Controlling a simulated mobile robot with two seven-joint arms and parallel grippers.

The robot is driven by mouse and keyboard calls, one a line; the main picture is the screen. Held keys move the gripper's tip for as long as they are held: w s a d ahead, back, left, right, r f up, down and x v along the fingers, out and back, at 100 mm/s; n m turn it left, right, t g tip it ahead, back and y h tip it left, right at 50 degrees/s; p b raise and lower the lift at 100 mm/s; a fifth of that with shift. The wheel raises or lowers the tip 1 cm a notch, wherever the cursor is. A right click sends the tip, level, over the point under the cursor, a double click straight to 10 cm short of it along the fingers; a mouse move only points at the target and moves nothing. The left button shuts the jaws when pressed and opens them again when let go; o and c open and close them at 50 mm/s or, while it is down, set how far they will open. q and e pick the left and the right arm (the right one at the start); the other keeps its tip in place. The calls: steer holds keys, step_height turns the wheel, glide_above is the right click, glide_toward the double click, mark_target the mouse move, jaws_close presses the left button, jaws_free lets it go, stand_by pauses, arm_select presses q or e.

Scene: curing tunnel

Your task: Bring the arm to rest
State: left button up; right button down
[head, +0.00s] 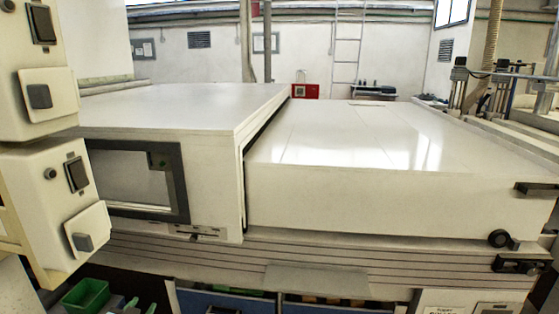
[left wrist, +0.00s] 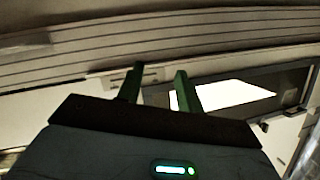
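The rest of the left arm is out of the head view. My right gripper is in neither view.
A large white curing tunnel (head: 212,180) with a dark-framed window (head: 178,180) stands close ahead. Its long flat section (head: 380,195) extends right. White control boxes (head: 60,205) hang at the left.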

arm_select(q)
steer(key=s+d+f+g+h, duration=0.1)
steer(key=s+d+f, duration=0.2)
steer(key=s+f, duration=0.25)
steer(key=s+d+f+g, duration=0.1)
steer(key=s+d+f, duration=0.35)
steer(key=s, duration=0.25)
steer(key=s+d+f+g, duration=0.1)
steer(key=s+d+f, duration=0.1)
steer(key=s, duration=0.8)
steer(key=s+d+f+g+h, duration=0.1)
steer(key=s+d, duration=0.3)
steer(key=s, duration=0.5)
steer(key=s+d+f+n+g+h, duration=0.1)
steer(key=s+d+f, duration=0.1)
steer(key=s, duration=0.8)
steer(key=shift+s+d+f+g, duration=0.3)
steer(key=shift+d+f+g, duration=0.1)
steer(key=shift+f, duration=0.1)
